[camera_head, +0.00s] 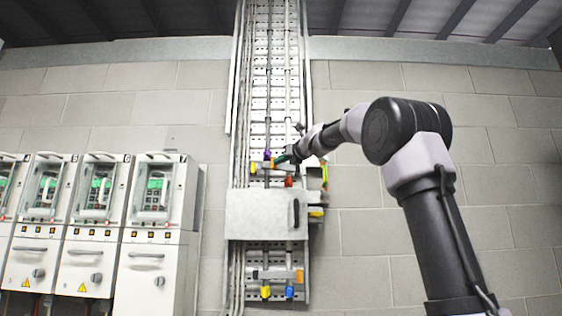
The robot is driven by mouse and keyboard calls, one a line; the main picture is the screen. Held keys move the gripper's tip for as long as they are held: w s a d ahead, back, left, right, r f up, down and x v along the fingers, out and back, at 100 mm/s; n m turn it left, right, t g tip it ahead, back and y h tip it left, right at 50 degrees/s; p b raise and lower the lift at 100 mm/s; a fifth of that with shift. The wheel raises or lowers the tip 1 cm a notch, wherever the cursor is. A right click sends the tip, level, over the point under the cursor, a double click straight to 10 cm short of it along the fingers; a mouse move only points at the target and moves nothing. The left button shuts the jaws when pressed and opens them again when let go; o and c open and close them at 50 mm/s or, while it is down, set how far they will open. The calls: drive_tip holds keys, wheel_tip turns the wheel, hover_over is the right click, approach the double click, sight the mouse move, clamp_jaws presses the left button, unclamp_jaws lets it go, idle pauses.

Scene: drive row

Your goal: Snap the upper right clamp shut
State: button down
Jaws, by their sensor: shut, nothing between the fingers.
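A tall metal cable ladder (258,100) runs up the block wall with long cables on it. At its upper clamp row, a purple part (267,155) sits on the left, with yellow pieces below it. A red part (288,182) sits on the right of that row; it looks like part of the upper right clamp, but I cannot tell whether that clamp is open or shut. My gripper (285,158) is shut and empty, just above the right side of this row. Its tip partly hides the area, and I cannot tell whether it touches anything.
A grey box (262,215) covers the ladder below the upper row. A lower clamp row has a yellow part (265,292) and a blue part (289,292). Several white cabinets (155,240) stand at the left. The wall right of the ladder is bare behind my arm.

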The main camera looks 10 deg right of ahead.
sight(267, 164)
drive_tip(key=x, duration=0.2)
drive_tip(key=a+x, duration=0.1)
drive_tip(key=x, duration=0.2)
drive_tip(key=shift+s, duration=0.15)
drive_tip(key=shift+r, duration=0.1)
drive_tip(key=shift+s, duration=0.15)
